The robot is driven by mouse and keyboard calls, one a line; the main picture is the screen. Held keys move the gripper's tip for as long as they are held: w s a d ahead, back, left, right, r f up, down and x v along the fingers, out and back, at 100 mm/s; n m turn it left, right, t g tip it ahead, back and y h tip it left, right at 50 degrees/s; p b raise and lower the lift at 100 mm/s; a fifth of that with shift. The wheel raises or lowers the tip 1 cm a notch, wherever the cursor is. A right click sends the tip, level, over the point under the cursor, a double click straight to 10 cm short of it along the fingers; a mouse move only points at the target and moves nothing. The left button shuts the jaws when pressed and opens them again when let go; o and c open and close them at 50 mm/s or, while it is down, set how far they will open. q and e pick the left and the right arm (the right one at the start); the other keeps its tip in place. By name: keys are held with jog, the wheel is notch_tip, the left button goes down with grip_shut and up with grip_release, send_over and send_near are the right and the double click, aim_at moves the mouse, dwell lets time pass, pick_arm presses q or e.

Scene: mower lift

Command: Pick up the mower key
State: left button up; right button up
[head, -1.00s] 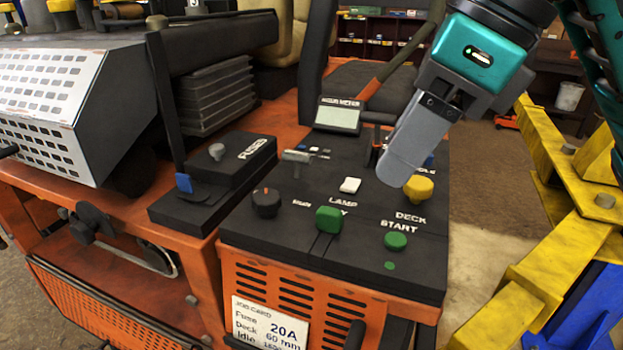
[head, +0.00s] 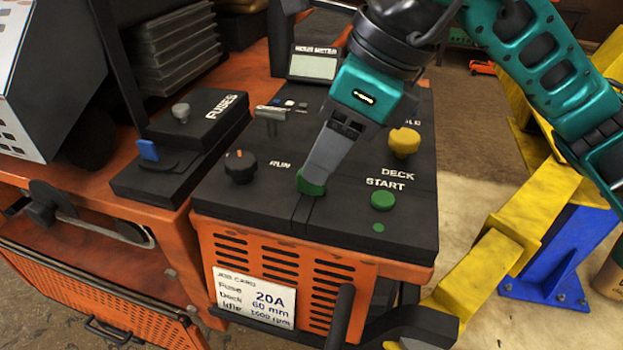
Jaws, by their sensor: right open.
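My right gripper (head: 312,180) reaches down over the mower's black control panel (head: 240,205). It is open; its fingers overlap in this view. The fingertips are at the green knob (head: 310,188) and hide part of it. I cannot tell if they touch. No thing is plainly a key. A small grey T-shaped piece (head: 270,114) stands on the panel left of my gripper and may be the mower key. The fingers are apart from it. My left gripper is not in view.
A black dial (head: 240,167), a yellow knob (head: 404,142) and a green start button (head: 382,200) are on the panel. A display (head: 313,64) stands behind. The fuse box (head: 200,118) is left. A yellow stand (head: 500,240) is on the right.

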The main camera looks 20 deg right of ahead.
aim_at(311, 188)
jog(key=x, duration=0.3)
jog(key=shift+w+a+f, duration=0.1)
jog(key=shift+f, duration=0.1)
grip_shut()
